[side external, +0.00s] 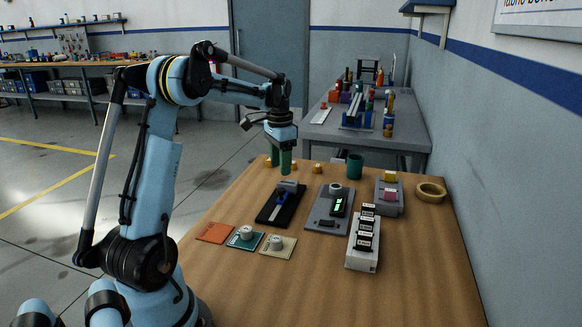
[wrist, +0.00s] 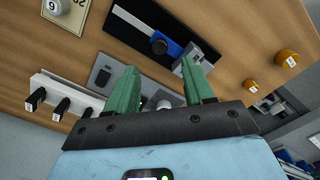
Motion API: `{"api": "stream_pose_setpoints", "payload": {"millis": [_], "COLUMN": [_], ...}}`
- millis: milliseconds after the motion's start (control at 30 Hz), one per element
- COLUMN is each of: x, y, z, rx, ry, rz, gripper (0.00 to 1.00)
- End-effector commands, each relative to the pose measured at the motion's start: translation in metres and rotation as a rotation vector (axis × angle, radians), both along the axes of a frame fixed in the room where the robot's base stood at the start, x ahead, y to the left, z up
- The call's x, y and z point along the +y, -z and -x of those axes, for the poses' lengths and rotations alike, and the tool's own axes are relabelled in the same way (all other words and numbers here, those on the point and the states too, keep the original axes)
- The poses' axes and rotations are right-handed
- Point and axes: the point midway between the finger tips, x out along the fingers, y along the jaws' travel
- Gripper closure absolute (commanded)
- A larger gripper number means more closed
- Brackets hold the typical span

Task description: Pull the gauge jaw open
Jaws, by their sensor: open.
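A black-based slide fixture (side external: 268,215) lies on the table, with a blue bar (side external: 283,203) and a grey block at its far end. In the wrist view the blue bar (wrist: 170,48) carries a black knob (wrist: 158,47), and the grey block (wrist: 203,60) sits beyond it. A grey plate with a green display (side external: 338,206) lies to its right. I cannot tell for certain which part is the gauge jaw. My gripper (side external: 280,169) has green fingers, open and empty, above the table beyond the slide fixture. In the wrist view my gripper (wrist: 158,65) partly hides the grey plate (wrist: 103,75).
A white rack with black pieces (side external: 362,257) stands at the right front. Orange, teal and beige cards (side external: 215,232) lie at the left, two with white weights. A green cup (side external: 355,166), several yellow knobs and a tape ring (side external: 431,191) are at the back. The near table is clear.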

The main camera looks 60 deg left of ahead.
Motion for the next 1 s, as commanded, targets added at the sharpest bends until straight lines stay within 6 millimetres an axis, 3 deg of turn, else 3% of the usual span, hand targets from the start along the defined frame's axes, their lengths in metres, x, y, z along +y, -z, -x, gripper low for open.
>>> {"api": "stream_pose_setpoints", "payload": {"millis": [200,400,833,1000], "x": [0.000,0.000,0.000,0.000], "y": [0.040,0.065,0.075,0.075], "z": [0.000,0.000,0.000,0.000], "rx": [-0.001,-0.001,-0.001,-0.001], "ry": [0.000,0.000,0.000,0.000], "rz": [0.000,-0.001,-0.001,-0.001], "gripper": [0.48,0.48,0.48,0.72]}}
